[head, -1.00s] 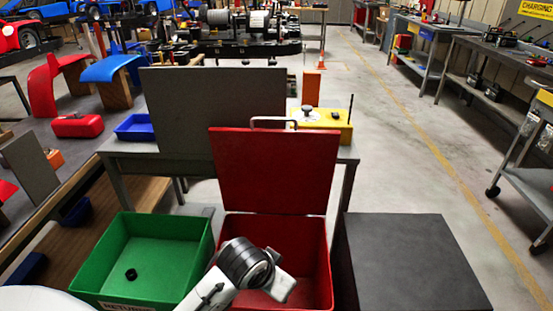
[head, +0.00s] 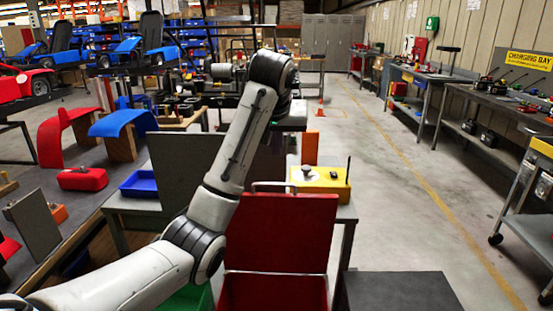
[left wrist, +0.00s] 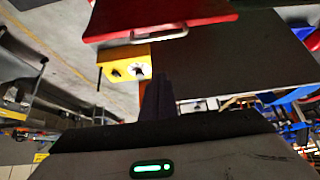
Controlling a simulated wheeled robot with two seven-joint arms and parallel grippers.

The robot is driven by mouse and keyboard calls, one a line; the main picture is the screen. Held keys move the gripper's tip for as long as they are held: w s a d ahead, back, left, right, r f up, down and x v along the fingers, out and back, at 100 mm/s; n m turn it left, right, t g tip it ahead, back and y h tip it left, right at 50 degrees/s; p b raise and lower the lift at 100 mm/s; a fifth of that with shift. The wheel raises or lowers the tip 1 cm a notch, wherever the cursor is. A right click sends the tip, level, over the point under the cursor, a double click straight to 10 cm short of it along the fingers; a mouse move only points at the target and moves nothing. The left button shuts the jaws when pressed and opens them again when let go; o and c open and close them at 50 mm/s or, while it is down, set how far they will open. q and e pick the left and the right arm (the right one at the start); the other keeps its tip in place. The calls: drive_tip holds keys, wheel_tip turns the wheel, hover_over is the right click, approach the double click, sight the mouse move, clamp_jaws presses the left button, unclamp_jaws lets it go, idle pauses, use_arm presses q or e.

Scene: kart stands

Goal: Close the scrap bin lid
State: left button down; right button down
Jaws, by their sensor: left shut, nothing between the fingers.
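The red scrap bin (head: 272,292) is at the bottom of the head view, partly cut off. Its red lid (head: 285,235) stands open and upright, with a pale handle (head: 283,186) along its top edge. My left arm crosses in front of the lid's left side and reaches up and beyond it. My left gripper's dark fingers (left wrist: 157,100) show in the left wrist view, shut and empty, apart from the lid. That view is upside down and shows the lid (left wrist: 155,18) and handle (left wrist: 150,38) too. My right gripper is out of sight.
A grey panel (head: 180,160) stands on a table behind the lid, beside a yellow box (head: 320,180) with a knob and antenna. A dark box top (head: 400,291) is right of the bin. A green bin (head: 190,298) is mostly hidden by my arm.

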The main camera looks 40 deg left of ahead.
use_arm(q)
drive_tip(key=p+x, duration=0.1)
drive_tip(key=x, duration=0.7)
drive_tip(key=shift+s+d+f, duration=0.4)
drive_tip(key=shift+s, duration=0.15)
drive_tip(key=shift+s+d+f, duration=0.35)
drive_tip(key=shift+s+f, duration=0.05)
drive_tip(key=shift+s, duration=0.1)
drive_tip(key=shift+s+d+f+p, duration=0.2)
drive_tip(key=shift+s+p, duration=0.1)
drive_tip(key=shift+s, duration=0.05)
